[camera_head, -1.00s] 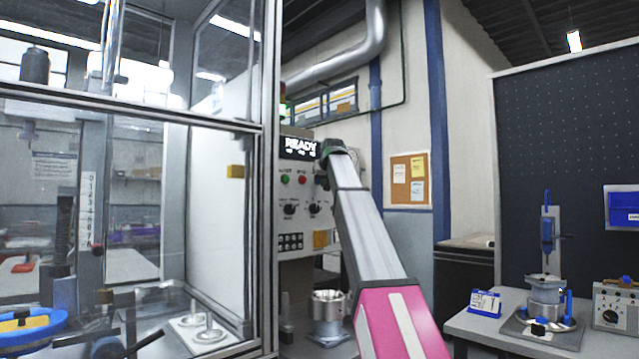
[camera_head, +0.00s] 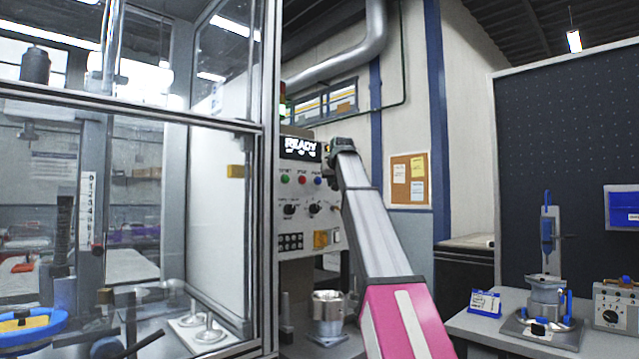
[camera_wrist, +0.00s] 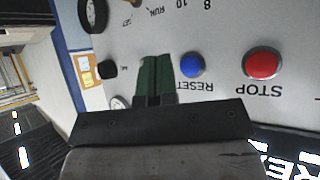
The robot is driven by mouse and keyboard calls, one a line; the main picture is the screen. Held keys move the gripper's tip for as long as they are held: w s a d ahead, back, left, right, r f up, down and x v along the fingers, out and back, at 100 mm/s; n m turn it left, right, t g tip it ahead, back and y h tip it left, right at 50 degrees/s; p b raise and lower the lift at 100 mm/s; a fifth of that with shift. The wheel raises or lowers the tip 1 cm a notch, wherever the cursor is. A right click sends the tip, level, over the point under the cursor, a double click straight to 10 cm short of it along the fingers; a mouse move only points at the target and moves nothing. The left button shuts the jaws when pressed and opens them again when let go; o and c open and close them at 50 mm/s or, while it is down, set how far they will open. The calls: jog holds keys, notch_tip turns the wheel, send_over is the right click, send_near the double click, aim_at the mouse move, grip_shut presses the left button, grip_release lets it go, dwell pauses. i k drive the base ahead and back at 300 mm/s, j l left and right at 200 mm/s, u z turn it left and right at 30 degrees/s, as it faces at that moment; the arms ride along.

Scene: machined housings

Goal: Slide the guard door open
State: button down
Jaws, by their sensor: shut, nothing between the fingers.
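The guard door appears to be the clear, metal-framed front (camera_head: 130,200) of the machine enclosure at the left of the head view. It looks shut across the front, but I cannot make out its handle. My gripper (camera_head: 336,147) is well to the right of it, up at the control panel (camera_head: 292,220), near the lit READY display (camera_head: 300,147). In the wrist view my gripper (camera_wrist: 156,62) is shut and empty. Its dark green fingertips are beside the blue RESET button (camera_wrist: 191,66); I cannot tell whether they touch the panel. The red STOP button (camera_wrist: 262,64) is farther right.
A steel frame post (camera_head: 270,180) stands between the clear front and the panel. A metal cylindrical part (camera_head: 328,305) stands below the panel. A bench with a fixture (camera_head: 545,295) and a control box (camera_head: 614,305) is at the right.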

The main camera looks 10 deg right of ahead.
aim_at(250, 349)
jog(key=k+l, duration=0.15)
jog(key=k, duration=0.85)
